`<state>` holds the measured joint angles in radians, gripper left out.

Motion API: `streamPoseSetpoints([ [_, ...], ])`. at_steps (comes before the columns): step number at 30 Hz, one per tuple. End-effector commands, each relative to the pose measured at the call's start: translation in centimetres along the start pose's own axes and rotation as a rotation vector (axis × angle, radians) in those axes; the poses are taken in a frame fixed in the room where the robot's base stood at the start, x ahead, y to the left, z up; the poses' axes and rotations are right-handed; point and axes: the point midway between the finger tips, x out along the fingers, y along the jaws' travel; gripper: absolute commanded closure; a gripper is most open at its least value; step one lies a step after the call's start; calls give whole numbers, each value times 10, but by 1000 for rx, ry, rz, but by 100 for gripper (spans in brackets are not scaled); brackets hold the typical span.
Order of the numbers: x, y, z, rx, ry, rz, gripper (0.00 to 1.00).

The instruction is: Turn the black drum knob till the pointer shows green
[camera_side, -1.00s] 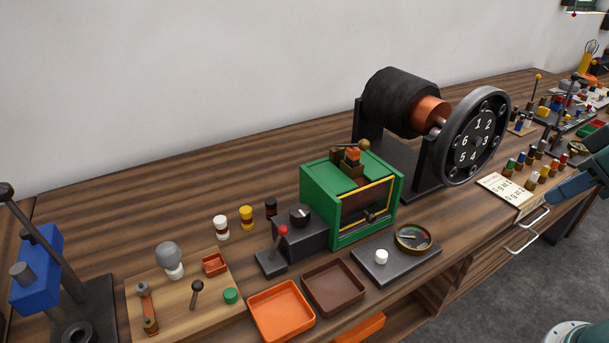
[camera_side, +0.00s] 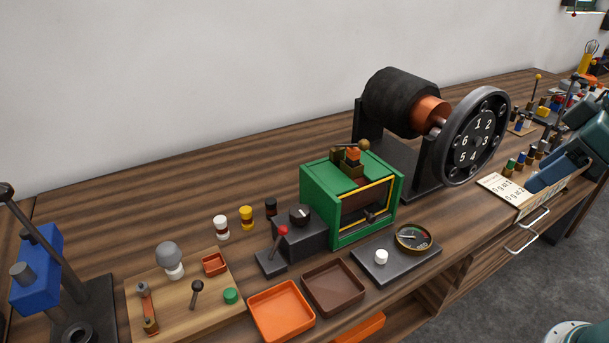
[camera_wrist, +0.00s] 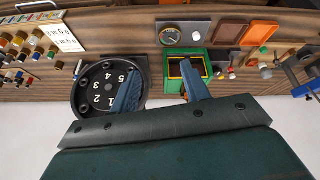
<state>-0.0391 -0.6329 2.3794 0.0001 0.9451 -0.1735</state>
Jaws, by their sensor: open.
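A small black knob (camera_side: 300,213) with a light mark sits on a dark box at the left side of the green machine (camera_side: 318,198). The round gauge (camera_side: 413,237) lies on a dark plate in front of the machine, beside a white button. Its face has coloured marks and its needle lies toward the left; the colour it shows is too small to tell. The gauge also shows in the wrist view (camera_wrist: 170,37). My gripper (camera_side: 556,172) is at the right edge of the bench, well apart from the knob. Its blue fingers (camera_wrist: 160,88) are spread and empty in the wrist view.
A large black drum (camera_side: 395,98) with a numbered wheel (camera_side: 478,135) stands between my gripper and the knob. A red-tipped lever (camera_side: 280,240) is close in front of the knob. Orange (camera_side: 282,309) and brown (camera_side: 333,287) trays lie at the front. Small bottles stand behind.

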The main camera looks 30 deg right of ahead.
Motion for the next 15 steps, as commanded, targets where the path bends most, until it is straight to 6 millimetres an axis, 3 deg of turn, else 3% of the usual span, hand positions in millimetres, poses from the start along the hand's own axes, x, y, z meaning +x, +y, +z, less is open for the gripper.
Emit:
streamPoseSetpoints([
  [15, 8, -21, -119, -689, -109, -109, 54],
])
